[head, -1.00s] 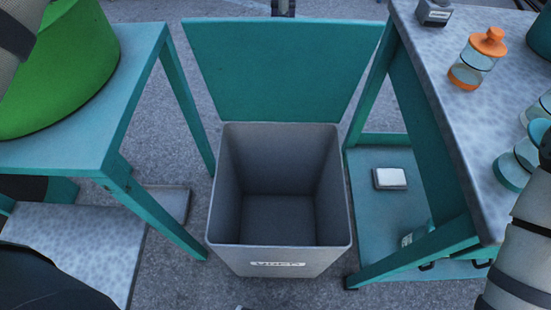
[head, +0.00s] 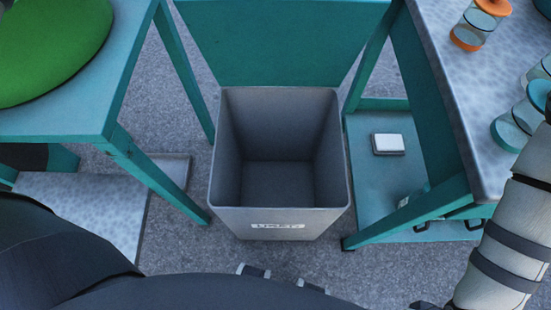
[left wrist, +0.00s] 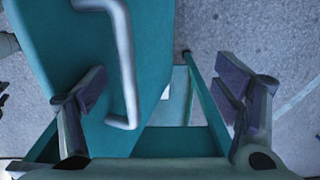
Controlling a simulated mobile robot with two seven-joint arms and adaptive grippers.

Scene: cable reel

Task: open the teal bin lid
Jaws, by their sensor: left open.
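The grey bin (head: 278,222) stands on the floor between two teal tables, its mouth open and its inside empty. Its teal lid (head: 280,45) is raised at the far side of the mouth, and its top edge is cut off by the picture. My left gripper (left wrist: 165,92) is open in the left wrist view, with nothing held between its fingers. A teal panel with a grey bar handle (left wrist: 125,62) lies by its left finger; I cannot tell whether this is the lid. My right arm shows at the right edge of the head view, but its gripper does not.
The left table (head: 75,120) carries a green round object (head: 50,50). The right table (head: 428,50) has jars (head: 478,22) on top and a small white box (head: 388,144) on its lower shelf. Bare floor surrounds the bin.

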